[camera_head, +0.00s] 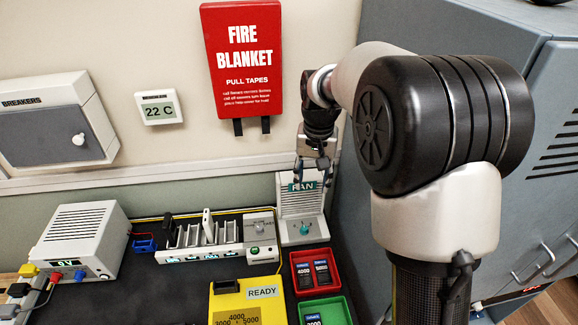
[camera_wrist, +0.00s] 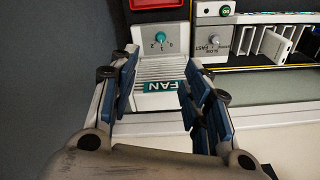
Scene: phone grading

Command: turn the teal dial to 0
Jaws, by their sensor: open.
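The teal dial (camera_head: 303,229) is on the lower front of the white fan unit (camera_head: 297,199), which stands against the back wall. In the wrist view the dial (camera_wrist: 160,38) shows upside down beyond the vented face and the FAN label (camera_wrist: 162,86). Small numbers, 0 among them, are printed around the dial; I cannot tell for sure which one it points at. My gripper (camera_head: 312,178) is open and empty in front of the upper part of the fan unit, apart from the dial. Its blue-padded fingers (camera_wrist: 163,78) flank the fan unit in the wrist view.
A grey knob box (camera_head: 260,227) and a slotted rack (camera_head: 207,238) stand left of the fan. Red (camera_head: 292,280) and green (camera_head: 347,305) trays and a yellow READY device (camera_head: 225,300) lie in front. A grey cabinet (camera_head: 535,110) closes off the right.

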